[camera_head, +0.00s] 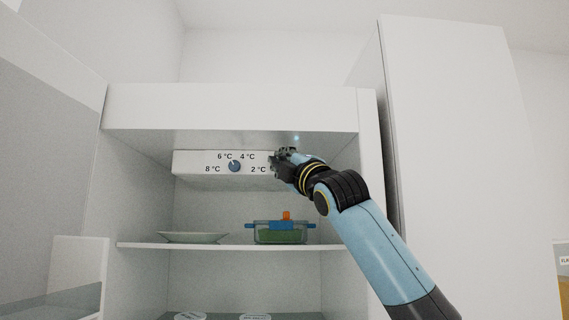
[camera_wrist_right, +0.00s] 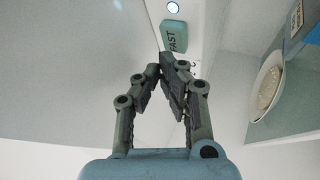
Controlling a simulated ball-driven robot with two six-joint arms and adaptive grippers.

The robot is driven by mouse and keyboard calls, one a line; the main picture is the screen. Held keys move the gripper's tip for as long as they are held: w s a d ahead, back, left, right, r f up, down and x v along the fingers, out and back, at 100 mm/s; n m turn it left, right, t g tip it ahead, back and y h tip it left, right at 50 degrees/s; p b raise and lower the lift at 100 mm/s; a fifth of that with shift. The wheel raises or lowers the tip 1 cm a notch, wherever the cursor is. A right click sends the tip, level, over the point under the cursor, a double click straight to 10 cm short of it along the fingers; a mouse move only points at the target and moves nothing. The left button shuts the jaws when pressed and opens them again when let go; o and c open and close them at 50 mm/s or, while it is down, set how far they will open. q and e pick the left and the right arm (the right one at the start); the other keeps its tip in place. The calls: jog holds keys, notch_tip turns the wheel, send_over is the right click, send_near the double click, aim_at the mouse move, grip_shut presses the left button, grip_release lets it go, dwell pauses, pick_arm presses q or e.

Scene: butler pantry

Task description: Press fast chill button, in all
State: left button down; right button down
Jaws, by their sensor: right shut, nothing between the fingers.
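The fast chill button (camera_wrist_right: 172,36) is a teal block marked "FAST" at the top of the right wrist view. In the head view it is hidden behind my right gripper. My right gripper (camera_head: 277,160) is at the right end of the white control panel (camera_head: 190,163) under the fridge ceiling. It is shut and empty, and its fingertips (camera_wrist_right: 172,70) point at the button's lower edge. I cannot tell whether they touch it. My left gripper is not in view.
A blue-grey temperature dial (camera_head: 234,166) sits mid-panel. The shelf (camera_head: 215,246) below holds a plate (camera_head: 190,237) and a blue-trimmed glass container (camera_head: 281,235). The open fridge door (camera_head: 45,130) stands left; a tall white cabinet (camera_head: 450,130) stands right.

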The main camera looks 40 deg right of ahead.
jog(key=shift+s, duration=0.1)
jog(key=shift+s+a, duration=0.45)
jog(key=shift+s, duration=0.25)
jog(key=shift+s+a, duration=0.4)
jog(key=shift+s, duration=0.25)
jog(key=shift+s+a, duration=0.45)
jog(key=shift+s, duration=0.25)
jog(key=shift+f, duration=0.1)
